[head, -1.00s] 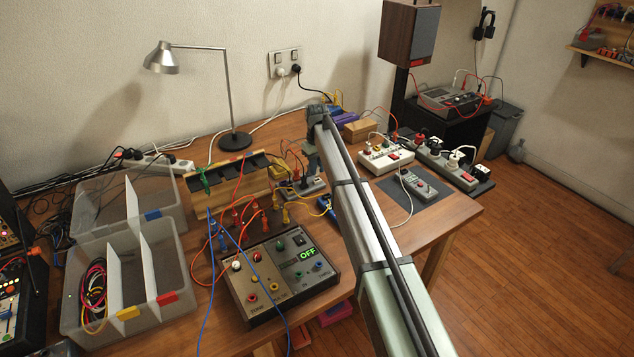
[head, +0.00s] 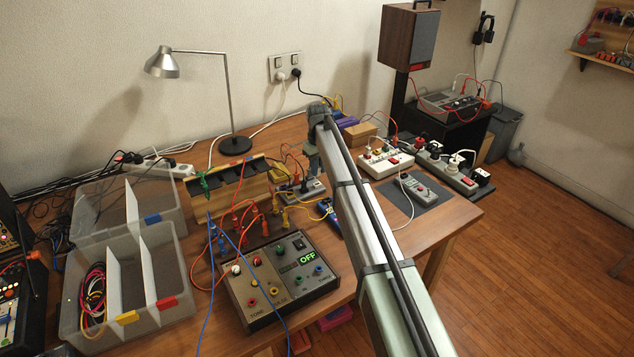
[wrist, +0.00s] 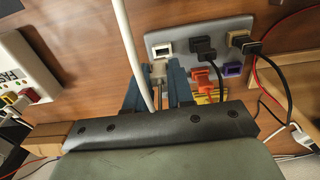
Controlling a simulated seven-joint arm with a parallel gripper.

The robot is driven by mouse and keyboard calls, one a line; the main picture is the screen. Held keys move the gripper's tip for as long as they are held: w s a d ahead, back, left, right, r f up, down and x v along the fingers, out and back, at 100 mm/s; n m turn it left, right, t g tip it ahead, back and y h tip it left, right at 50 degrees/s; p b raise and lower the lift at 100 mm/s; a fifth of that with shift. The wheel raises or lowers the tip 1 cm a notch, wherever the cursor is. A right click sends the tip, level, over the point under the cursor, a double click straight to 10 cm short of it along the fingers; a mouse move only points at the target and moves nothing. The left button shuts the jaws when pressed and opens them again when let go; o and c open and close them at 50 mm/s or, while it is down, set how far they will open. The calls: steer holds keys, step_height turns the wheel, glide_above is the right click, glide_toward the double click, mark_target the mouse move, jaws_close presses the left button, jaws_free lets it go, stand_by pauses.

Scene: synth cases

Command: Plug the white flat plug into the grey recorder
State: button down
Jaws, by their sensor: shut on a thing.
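My gripper (wrist: 158,92) is shut on the white flat plug (wrist: 157,73), which shows pale between its blue fingers in the wrist view. A white cable (wrist: 131,50) runs from between the fingers to the top edge. The plug is close to a white-rimmed socket of a grey multi-port box (wrist: 188,38); I cannot tell whether they touch. In the head view my gripper (head: 313,176) is over that box (head: 297,190), with the plug too small to make out. The grey recorder (head: 422,187) appears to be the small device on the dark mat (head: 398,196), to the right.
Black plugs (wrist: 204,48) and their cables crowd the multi-port box. A white box with plugs (head: 384,163) and a black power strip (head: 459,180) stand behind the mat. A wooden block (head: 360,132), a cable rack (head: 226,185) and a control box (head: 281,279) are nearby.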

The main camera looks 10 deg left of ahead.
steer(key=w+d+r, duration=0.1)
steer(key=w+d, duration=0.3)
steer(key=d, duration=0.6)
steer(key=w+d+r, duration=0.2)
steer(key=w+d, duration=0.2)
steer(key=d, duration=0.6)
steer(key=w+d+r, duration=0.2)
steer(key=w+d, duration=0.2)
steer(key=d, duration=0.6)
steer(key=shift+d, duration=0.3)
steer(key=shift+f, duration=2.75)
steer(key=shift+f, duration=1.15)
steer(key=c, duration=0.9)
jaws_free()
steer(key=shift+r, duration=0.1)
step_height(320, 180, up, 14)
